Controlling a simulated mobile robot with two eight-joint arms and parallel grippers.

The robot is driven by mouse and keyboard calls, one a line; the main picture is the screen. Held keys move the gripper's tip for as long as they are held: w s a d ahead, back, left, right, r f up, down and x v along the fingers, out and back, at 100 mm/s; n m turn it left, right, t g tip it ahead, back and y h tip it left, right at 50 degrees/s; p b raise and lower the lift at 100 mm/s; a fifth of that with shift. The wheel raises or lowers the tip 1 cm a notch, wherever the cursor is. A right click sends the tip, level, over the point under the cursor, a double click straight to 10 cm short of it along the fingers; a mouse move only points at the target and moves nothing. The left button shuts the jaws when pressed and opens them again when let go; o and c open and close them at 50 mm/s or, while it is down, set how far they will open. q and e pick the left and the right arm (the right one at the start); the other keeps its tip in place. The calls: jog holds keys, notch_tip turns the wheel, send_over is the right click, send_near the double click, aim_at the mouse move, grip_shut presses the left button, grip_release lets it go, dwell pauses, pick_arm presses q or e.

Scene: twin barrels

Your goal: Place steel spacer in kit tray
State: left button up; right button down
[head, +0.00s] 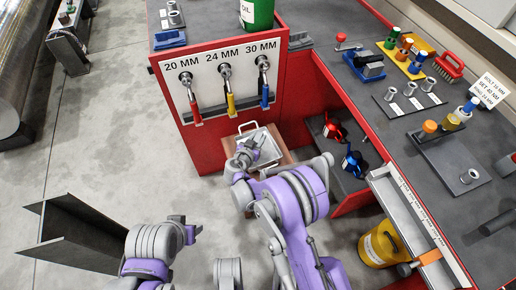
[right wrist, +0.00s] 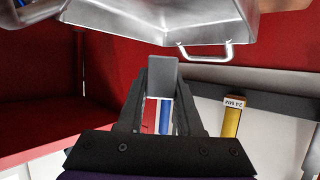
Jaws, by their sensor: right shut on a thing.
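My right gripper (head: 247,149) is over the silver kit tray (head: 272,131), which sits low on a brown stand beside the red cabinet. In the right wrist view my right gripper (right wrist: 162,75) is shut on a small plain grey piece, the steel spacer (right wrist: 163,72) as far as I can tell. The tray's shiny wall and handle (right wrist: 205,52) show just beyond the fingertips there. The spacer looks apart from the tray, but its height above it is unclear. My left gripper (head: 188,230) is at the lower left, away from the tray; its jaws are too small to read.
The red cabinet (head: 205,150) with wrenches marked 20, 24 and 30 MM stands behind the tray. A low shelf (head: 340,172) with red and blue items lies to the right. The bench (head: 470,195) holds steel sleeves (head: 409,88). A yellow bucket (head: 382,245) stands lower right.

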jog(key=shift+f+b, duration=0.65)
jog(key=shift+f, duration=2.15)
jog(key=shift+f, duration=0.1)
jog(key=c, duration=1)
grip_release()
jog(key=shift+f, duration=0.15)
jog(key=o, duration=0.4)
jog(key=shift+o, duration=0.2)
jog(key=shift+r, duration=0.25)
jog(key=p+v, duration=0.2)
jog(key=v, duration=1)
